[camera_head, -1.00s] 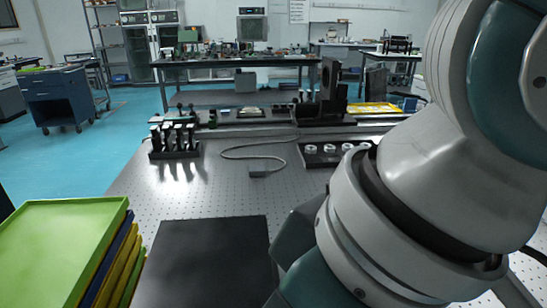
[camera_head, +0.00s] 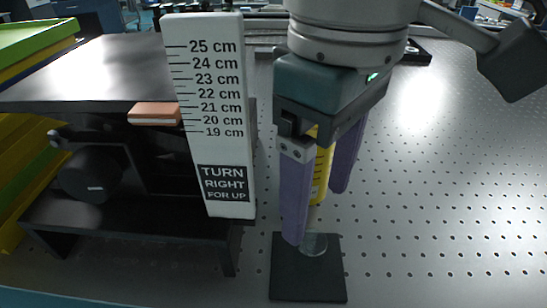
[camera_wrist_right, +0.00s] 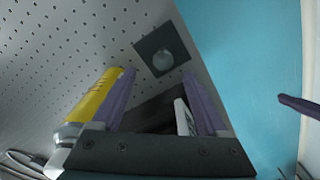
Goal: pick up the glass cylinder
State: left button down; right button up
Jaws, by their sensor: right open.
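The glass cylinder (camera_head: 314,244) looks like a small clear round piece low on a black square pad (camera_head: 308,282) at the bottom middle of the head view. In the right wrist view it is a pale disc (camera_wrist_right: 163,61) on the same pad. My right gripper (camera_head: 315,215) is open, its purple fingers pointing down above the pad. The left finger hides part of the glass. The open fingers also show in the wrist view (camera_wrist_right: 158,80), with the glass beyond their tips. A purple finger-like part (camera_wrist_right: 299,106) at the wrist view's right edge seems to be my left gripper.
A white height scale (camera_head: 210,115) stands left of my right gripper, against a black platform (camera_head: 90,75). A yellow cylinder (camera_head: 321,175) shows behind the fingers; I cannot tell what it rests on. The perforated table (camera_head: 430,200) is clear to the right.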

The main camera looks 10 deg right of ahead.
aim_at(311, 240)
notch_tip(311, 240, down, 2)
jog(key=shift+s+f, duration=0.1)
jog(key=shift+f, duration=0.15)
jog(key=f+b, duration=0.1)
jog(key=f, duration=0.1)
jog(key=f+b, duration=0.1)
jog(key=f, duration=0.2)
jog(key=shift+s+a+f, duration=0.1)
jog(key=shift+s+f, duration=0.1)
jog(key=shift+f, duration=0.1)
grip_shut()
jog(key=shift+r, duration=0.1)
